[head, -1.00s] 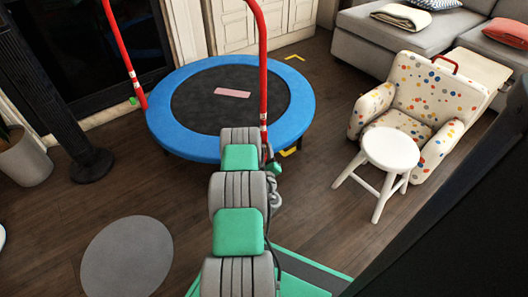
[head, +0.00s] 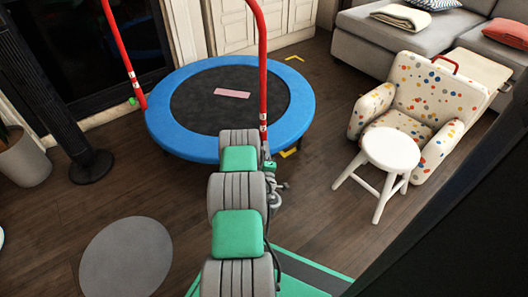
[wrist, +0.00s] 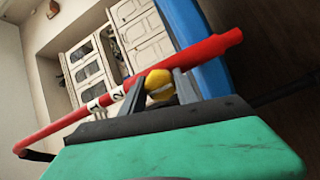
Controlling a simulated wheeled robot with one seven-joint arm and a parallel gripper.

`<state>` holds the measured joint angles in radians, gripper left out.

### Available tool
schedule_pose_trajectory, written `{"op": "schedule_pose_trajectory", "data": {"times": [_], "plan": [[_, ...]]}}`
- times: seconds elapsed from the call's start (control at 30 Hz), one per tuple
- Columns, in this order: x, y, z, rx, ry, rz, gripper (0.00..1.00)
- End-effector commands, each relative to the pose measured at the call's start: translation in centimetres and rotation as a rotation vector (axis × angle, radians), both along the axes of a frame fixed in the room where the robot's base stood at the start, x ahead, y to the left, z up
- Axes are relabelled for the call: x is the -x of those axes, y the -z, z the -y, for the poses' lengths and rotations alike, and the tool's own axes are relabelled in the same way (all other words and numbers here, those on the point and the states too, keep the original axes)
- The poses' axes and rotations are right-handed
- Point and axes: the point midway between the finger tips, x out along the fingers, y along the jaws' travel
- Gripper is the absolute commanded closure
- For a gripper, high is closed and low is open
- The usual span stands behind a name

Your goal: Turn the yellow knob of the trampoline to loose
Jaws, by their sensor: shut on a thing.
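The trampoline (head: 298,118) has a blue rim, a dark mat and a red handle frame (head: 263,75). It stands on the wooden floor beyond my arm. In the wrist view the yellow knob (wrist: 158,80) sits against the red bar (wrist: 195,54), near white bands marked with a number 2. My gripper (wrist: 161,88) is shut on the yellow knob, with a grey finger on either side of it. The fingers hide part of the knob. In the head view my arm reaches to the foot of the right red post, and the knob cannot be made out there.
A white stool (head: 391,149) and a spotted armchair (head: 426,90) stand to the right. A black tower (head: 55,110) and a plant pot (head: 23,160) are at the left. A grey round mat (head: 126,258) lies on the floor. Floor between trampoline and stool is clear.

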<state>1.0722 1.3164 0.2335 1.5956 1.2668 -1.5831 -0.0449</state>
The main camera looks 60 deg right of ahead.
Motion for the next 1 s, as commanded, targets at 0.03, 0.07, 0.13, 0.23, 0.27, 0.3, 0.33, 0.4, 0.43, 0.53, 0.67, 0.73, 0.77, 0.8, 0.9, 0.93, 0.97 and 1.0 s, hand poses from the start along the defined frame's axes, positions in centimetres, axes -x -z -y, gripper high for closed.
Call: {"op": "schedule_pose_trajectory", "data": {"times": [0.03, 0.07, 0.13, 0.23, 0.27, 0.3, 0.33, 0.4, 0.43, 0.53, 0.67, 0.73, 0.77, 0.8, 0.9, 0.93, 0.97, 1.0], "plan": [[-0.03, -0.05, 0.05, 0.005, 0.001, -0.004, 1.0], [-0.03, -0.05, 0.05, 0.006, 0.001, -0.007, 1.0], [-0.03, -0.06, 0.05, 0.008, 0.001, -0.01, 1.0], [-0.03, -0.06, 0.05, 0.009, 0.001, -0.012, 1.0], [-0.03, -0.06, 0.05, 0.009, 0.001, -0.012, 1.0], [-0.04, -0.07, 0.06, 0.009, 0.001, -0.012, 1.0], [-0.03, -0.07, 0.05, 0.009, 0.001, -0.012, 1.0], [-0.03, -0.07, 0.05, 0.009, 0.001, -0.012, 1.0], [-0.04, -0.07, 0.06, 0.009, 0.001, -0.012, 1.0], [-0.03, -0.07, 0.05, 0.009, 0.001, -0.012, 0.58], [-0.02, -0.05, 0.04, 0.008, 0.0, -0.012, 0.48], [-0.02, -0.04, 0.04, 0.008, 0.0, -0.012, 0.42], [-0.02, -0.03, 0.03, 0.007, 0.0, -0.011, 0.41], [-0.02, -0.03, 0.03, 0.007, 0.0, -0.011, 0.41], [-0.01, -0.02, 0.02, 0.007, 0.0, -0.011, 0.41], [-0.01, -0.02, 0.02, 0.006, 0.0, -0.011, 0.41], [0.0, -0.03, 0.01, 0.006, 0.0, -0.011, 0.41], [0.02, -0.03, -0.01, 0.006, 0.0, -0.011, 0.41]]}}
